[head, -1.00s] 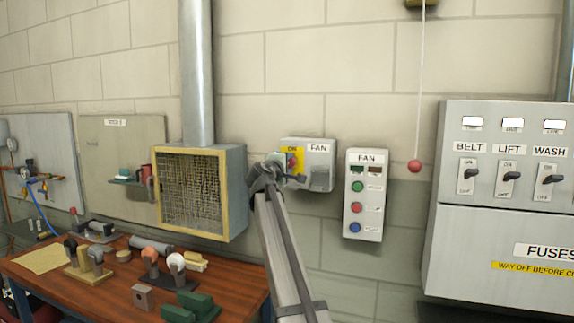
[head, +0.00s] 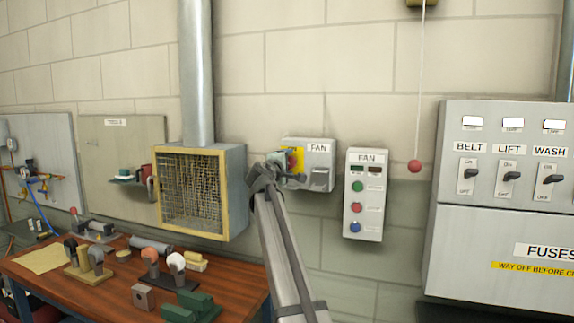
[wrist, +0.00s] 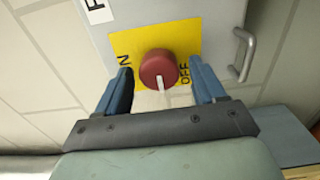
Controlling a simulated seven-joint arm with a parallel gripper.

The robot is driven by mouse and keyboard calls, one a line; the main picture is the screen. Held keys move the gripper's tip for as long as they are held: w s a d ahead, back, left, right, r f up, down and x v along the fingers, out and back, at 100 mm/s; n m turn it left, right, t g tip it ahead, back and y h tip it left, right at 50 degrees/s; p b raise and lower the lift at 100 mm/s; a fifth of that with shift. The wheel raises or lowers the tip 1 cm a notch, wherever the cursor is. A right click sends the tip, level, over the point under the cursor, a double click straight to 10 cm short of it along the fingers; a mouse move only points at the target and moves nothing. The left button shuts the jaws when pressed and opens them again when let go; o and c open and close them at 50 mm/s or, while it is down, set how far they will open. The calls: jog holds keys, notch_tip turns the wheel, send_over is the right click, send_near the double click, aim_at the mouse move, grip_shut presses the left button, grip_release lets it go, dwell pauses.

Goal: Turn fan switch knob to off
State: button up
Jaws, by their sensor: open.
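The fan switch box (head: 317,160) is a grey box on the wall, labelled FAN, with a yellow plate (wrist: 185,42) on its front. The red knob (wrist: 157,66) sits on that plate, with letters of ON at its left and OFF at its right in the wrist view. Its white pointer points down toward my gripper in that view, between the two labels. My gripper (head: 288,164) is in front of the box and covers most of the knob in the head view. In the wrist view its blue fingers are open on either side of the knob, with gaps showing.
A metal handle (wrist: 243,55) sticks out of the box beside the plate. A FAN button panel (head: 366,194) is to the right and a mesh-fronted box (head: 233,190) to the left. A cord with a red ball (head: 415,166) hangs farther right.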

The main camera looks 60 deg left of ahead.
jog(key=v, duration=1.3)
jog(key=shift+s+d, duration=0.25)
